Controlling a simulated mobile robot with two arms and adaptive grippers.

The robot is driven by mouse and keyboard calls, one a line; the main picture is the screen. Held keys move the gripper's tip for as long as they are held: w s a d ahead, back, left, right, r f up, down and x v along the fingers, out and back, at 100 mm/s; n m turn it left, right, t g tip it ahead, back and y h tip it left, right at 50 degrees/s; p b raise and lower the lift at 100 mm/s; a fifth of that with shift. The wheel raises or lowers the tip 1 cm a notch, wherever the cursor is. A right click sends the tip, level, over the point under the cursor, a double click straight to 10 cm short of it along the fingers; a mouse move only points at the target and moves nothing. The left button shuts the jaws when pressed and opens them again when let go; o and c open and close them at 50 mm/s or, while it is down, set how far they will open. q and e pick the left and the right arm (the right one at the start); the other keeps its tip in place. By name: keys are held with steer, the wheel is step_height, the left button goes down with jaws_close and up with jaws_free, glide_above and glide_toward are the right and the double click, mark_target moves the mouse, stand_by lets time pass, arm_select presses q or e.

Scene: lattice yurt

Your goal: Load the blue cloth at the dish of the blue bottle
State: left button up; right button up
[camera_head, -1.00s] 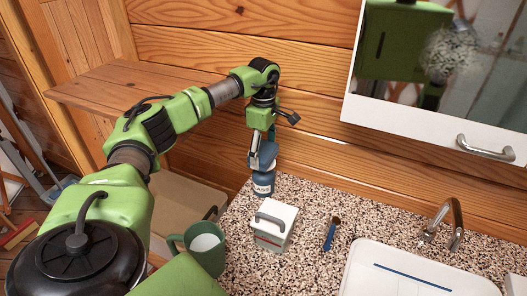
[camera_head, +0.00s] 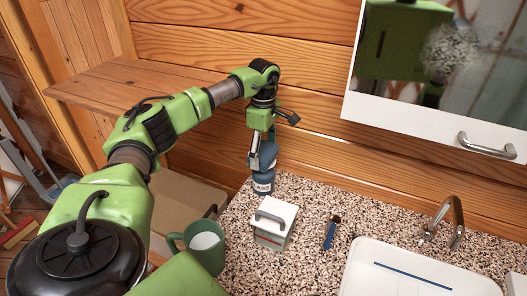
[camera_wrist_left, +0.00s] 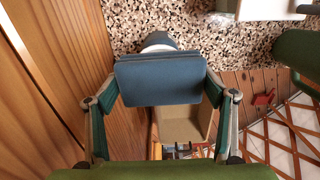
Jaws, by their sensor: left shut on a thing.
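My left gripper (camera_head: 260,160) is shut on the blue cloth (camera_head: 268,152), which looks like a flat, folded pad. In the left wrist view the cloth (camera_wrist_left: 160,80) spans the space between the two fingers (camera_wrist_left: 162,97). The blue bottle (camera_head: 263,184), with a pale label reading something like "GLASS", stands upright at the counter's back left edge, directly below the cloth. In the wrist view a pale rounded top (camera_wrist_left: 158,40) shows just beyond the cloth. I cannot tell whether cloth and bottle touch. No separate dish can be made out. My right gripper is not in view.
A white box with a grey handle (camera_head: 274,225), a green mug (camera_head: 207,255) and a blue-handled brush (camera_head: 331,234) stand or lie on the speckled counter (camera_head: 310,200). A white sink (camera_head: 400,275) is at the right. A wooden wall (camera_head: 210,150) rises close behind the gripper.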

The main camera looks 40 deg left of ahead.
mark_target(264, 150)
arm_select(q)
steer(key=shift+f+b, duration=0.3)
steer(key=shift+f, duration=0.35)
stand_by(0.5)
stand_by(0.7)
step_height(264, 150, up, 7)
steer(key=p, duration=0.6)
steer(key=shift+r, duration=0.1)
stand_by(0.7)
